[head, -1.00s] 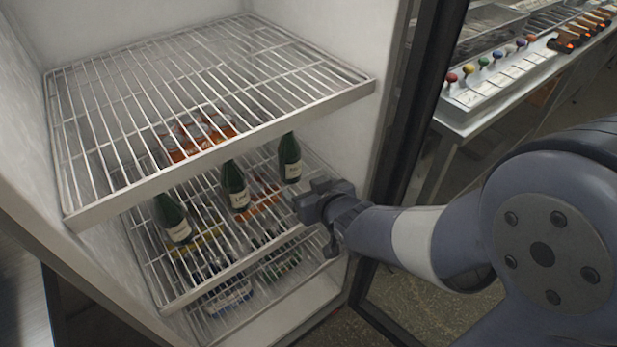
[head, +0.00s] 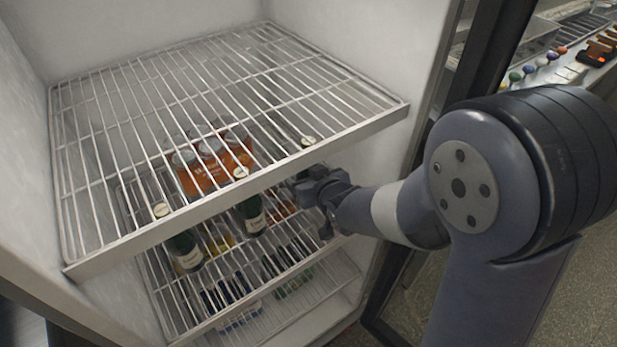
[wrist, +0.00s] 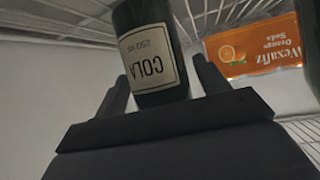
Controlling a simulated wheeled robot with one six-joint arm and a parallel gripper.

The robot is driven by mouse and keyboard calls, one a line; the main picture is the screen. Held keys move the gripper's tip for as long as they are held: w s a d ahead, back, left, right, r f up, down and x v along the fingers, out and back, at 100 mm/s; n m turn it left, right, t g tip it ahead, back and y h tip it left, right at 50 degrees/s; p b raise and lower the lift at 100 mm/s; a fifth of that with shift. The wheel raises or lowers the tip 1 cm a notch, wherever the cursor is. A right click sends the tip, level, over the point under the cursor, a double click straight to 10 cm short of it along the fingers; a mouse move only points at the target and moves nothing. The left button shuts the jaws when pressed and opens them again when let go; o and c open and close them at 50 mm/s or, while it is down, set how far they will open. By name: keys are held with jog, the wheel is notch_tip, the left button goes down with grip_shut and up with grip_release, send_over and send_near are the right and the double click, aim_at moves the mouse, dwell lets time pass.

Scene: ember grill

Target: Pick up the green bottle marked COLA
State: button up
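The green bottle marked COLA (wrist: 158,40) fills the upper middle of the wrist view, its white label upside down there. My gripper (wrist: 162,75) is open, with one finger on each side of the bottle; I cannot tell whether either finger touches it. In the head view my gripper (head: 300,187) is under the front right of the top wire shelf. A cap (head: 308,141) shows through the bars just above it, and the bottle below that cap is mostly hidden by the gripper and shelf edge.
Two other green bottles, one in the middle (head: 252,216) and one at left (head: 186,250), stand on the shelf below. Orange soda packs (head: 225,165) stand behind them. The top wire shelf (head: 240,192) hangs low over my gripper and is empty. The fridge wall (wrist: 50,75) is left of the bottle in the wrist view.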

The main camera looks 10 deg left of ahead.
jog(key=c, duration=1.2)
jog(key=shift+r, duration=0.2)
